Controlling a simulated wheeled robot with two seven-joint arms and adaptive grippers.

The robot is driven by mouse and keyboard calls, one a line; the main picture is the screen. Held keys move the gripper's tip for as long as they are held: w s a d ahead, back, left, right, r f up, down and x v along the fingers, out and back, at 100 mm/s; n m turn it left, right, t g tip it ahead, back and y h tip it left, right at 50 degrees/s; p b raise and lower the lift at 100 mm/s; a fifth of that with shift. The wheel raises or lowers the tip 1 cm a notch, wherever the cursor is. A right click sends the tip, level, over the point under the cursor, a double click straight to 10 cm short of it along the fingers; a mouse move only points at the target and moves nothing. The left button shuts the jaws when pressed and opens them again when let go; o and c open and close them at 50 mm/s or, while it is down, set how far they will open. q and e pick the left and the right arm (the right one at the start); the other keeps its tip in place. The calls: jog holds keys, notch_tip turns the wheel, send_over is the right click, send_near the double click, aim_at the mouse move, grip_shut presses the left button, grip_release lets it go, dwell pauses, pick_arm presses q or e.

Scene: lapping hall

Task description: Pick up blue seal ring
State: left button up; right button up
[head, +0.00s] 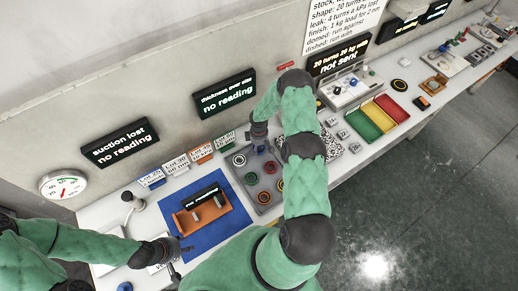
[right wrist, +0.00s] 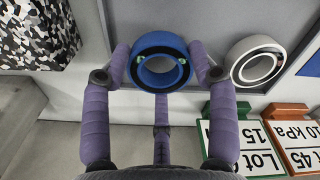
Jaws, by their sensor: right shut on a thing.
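The blue seal ring (right wrist: 160,64) is between the two purple fingers of my right gripper (right wrist: 163,70) in the right wrist view. The fingers press on its left and right sides, and its opening faces the camera. In the head view my right gripper (head: 259,143) is over the back edge of the grey ring tray (head: 262,208); the ring is hard to make out there. My left gripper (head: 183,259) is low at the left, beside the blue mat, and its finger opening is unclear.
A white ring (right wrist: 257,62) lies right of the blue one; other coloured rings are in the tray. An orange holder (head: 190,228) stands on the blue mat (head: 225,232). Lot signs (head: 200,152) line the back. A speckled block (right wrist: 38,32) is near my right gripper.

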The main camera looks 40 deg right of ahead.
jog(key=s+a+r+b, duration=0.2)
jog(key=a+r, duration=0.3)
jog(key=a, duration=0.1)
jog(key=s+a+r+b, duration=0.2)
jog(key=s+a+r, duration=0.1)
jog(key=a+r, duration=0.3)
jog(key=shift+s+a, duration=0.25)
jog(key=shift+a, duration=0.2)
